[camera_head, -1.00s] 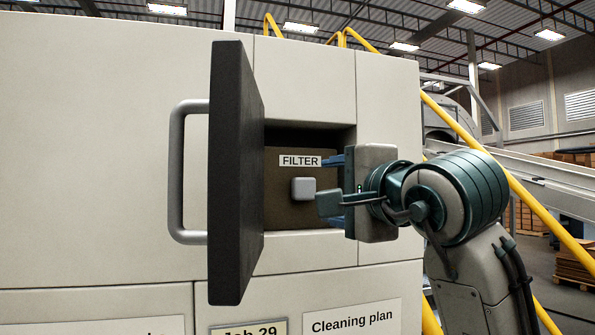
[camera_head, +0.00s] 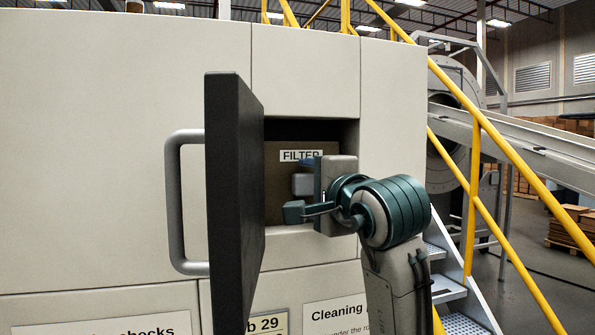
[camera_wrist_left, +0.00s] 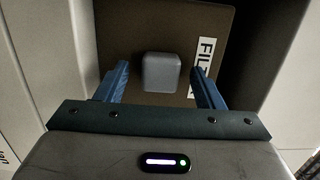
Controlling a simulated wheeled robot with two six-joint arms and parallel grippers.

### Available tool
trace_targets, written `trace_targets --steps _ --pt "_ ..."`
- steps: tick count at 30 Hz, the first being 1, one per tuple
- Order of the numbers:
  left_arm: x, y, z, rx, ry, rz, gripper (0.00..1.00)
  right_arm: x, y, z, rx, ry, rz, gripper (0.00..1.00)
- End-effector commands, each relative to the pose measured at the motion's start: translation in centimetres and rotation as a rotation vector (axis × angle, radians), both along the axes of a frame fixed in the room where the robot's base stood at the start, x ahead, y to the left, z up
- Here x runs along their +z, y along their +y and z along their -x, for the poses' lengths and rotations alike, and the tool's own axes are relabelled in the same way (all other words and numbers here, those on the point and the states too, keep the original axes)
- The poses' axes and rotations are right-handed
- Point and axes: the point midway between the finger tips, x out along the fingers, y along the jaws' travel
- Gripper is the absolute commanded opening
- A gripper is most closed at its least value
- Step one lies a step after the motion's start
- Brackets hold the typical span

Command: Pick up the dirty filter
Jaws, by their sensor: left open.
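The dirty filter (camera_head: 278,178) is a brown panel with a FILTER label and a grey square knob (camera_head: 302,184), seated in a recess of the pale machine. In the left wrist view the filter's brown face (camera_wrist_left: 150,28) fills the upper middle, with the knob (camera_wrist_left: 161,73) between my blue fingers. My left gripper (camera_head: 304,181) is open, its fingers on either side of the knob; it also shows in the left wrist view (camera_wrist_left: 160,70). A gap shows between the knob and each finger. The gripper hides part of the filter's right side in the head view. My right gripper is out of view.
A thick dark door (camera_head: 230,200) with a grey bar handle (camera_head: 174,205) stands open just left of the recess. The recess walls are close around the gripper. Yellow railings (camera_head: 473,190) and metal steps (camera_head: 455,292) stand at the right.

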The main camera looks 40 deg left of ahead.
Motion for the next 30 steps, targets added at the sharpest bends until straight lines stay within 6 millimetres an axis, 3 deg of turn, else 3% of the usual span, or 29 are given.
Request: trace_targets --steps 11,18,19,30 --pt "-0.08 0.51 -0.20 -0.001 0.001 0.000 0.60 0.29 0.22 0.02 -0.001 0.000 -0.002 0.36" --pt "-0.07 0.50 -0.20 -0.001 0.000 0.000 0.13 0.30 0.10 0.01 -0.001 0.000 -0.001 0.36" --pt "-0.07 0.50 -0.20 -0.001 0.000 0.001 0.11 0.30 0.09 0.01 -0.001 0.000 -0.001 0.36" --pt "0.16 0.51 -0.19 -0.001 -0.001 0.000 0.11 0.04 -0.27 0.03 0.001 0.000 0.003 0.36"
